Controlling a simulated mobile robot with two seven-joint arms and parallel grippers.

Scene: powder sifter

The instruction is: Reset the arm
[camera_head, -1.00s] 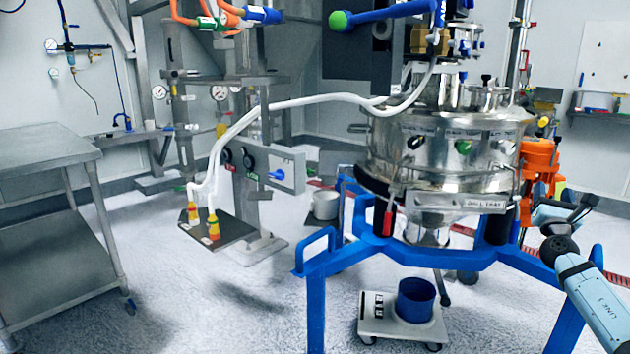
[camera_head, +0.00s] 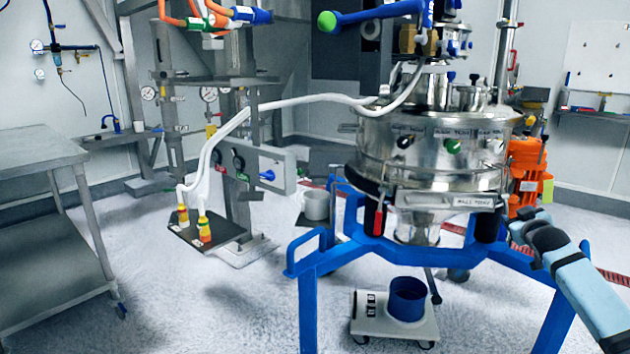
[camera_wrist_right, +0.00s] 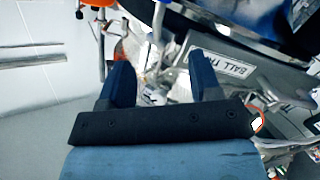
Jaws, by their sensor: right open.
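My right arm comes in from the lower right in the head view, in front of the blue frame's right side. Its gripper (camera_head: 514,231) points up and left beside the steel sifter (camera_head: 430,150), near the tray label. In the right wrist view, my right gripper (camera_wrist_right: 160,75) has its two dark blue fingers spread wide apart, with nothing held between them. Beyond them, the label plate (camera_wrist_right: 232,66) of the ball tray shows at an angle. My left gripper is not in view.
The blue frame (camera_head: 390,248) carries the sifter. A white trolley with a blue pot (camera_head: 408,300) stands below. An orange device (camera_head: 525,172) is right of the sifter, close to my right arm. A steel table (camera_head: 40,145) stands at left; open floor lies between.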

